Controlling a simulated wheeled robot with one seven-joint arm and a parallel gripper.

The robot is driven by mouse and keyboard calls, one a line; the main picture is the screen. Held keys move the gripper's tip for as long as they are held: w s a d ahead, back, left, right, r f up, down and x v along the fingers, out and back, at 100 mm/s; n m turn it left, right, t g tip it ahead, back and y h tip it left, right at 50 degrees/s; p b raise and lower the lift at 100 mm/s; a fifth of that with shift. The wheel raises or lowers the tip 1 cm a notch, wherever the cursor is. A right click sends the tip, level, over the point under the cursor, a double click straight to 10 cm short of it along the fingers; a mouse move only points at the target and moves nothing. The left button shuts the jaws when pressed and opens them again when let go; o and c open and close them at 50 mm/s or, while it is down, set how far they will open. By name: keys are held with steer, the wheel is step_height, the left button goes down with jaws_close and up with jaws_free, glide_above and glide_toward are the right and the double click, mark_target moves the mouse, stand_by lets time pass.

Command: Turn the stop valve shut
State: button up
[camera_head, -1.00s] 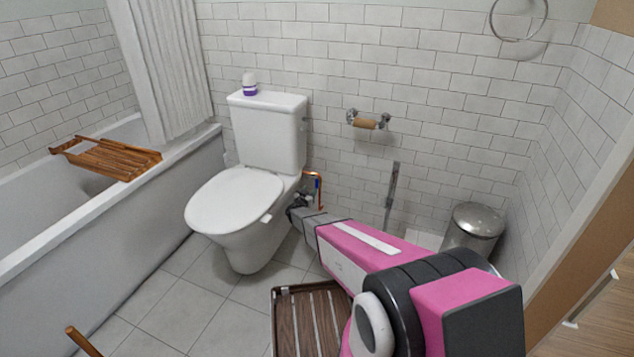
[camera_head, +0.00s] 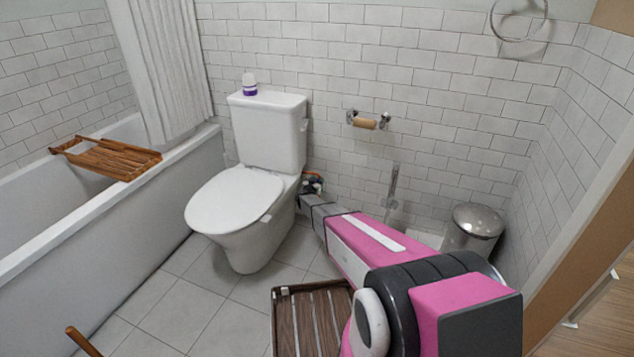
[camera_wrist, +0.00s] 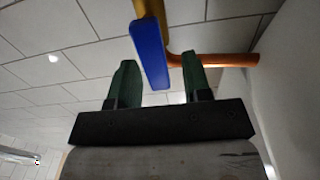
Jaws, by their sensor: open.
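The stop valve's blue lever handle (camera_wrist: 150,52) shows in the wrist view, hanging down from a brass-coloured body (camera_wrist: 151,10). A copper pipe (camera_wrist: 215,60) runs off to the right of it. My gripper (camera_wrist: 158,72) is open, with one green finger on each side of the handle's lower end. The handle looks closer to the left finger; I cannot tell whether they touch. In the head view my gripper (camera_head: 312,187) is at the valve beside the toilet and hides most of it, with only a bit of copper pipe (camera_head: 312,174) showing.
The toilet (camera_head: 240,195) stands just left of my gripper. The tiled wall (camera_head: 430,110) is behind the valve. A toilet brush (camera_head: 391,190) and a metal bin (camera_head: 474,226) stand to the right. A slatted wooden item (camera_head: 310,315) lies below my arm.

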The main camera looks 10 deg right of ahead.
jaws_close()
steer(key=s+d+f+m, duration=0.2)
steer(key=d+f+m, duration=0.1)
steer(key=m, duration=1.5)
steer(key=shift+s+d+f, duration=0.15)
steer(key=shift+d+f, duration=0.15)
steer(key=shift+f, duration=0.4)
jaws_free()
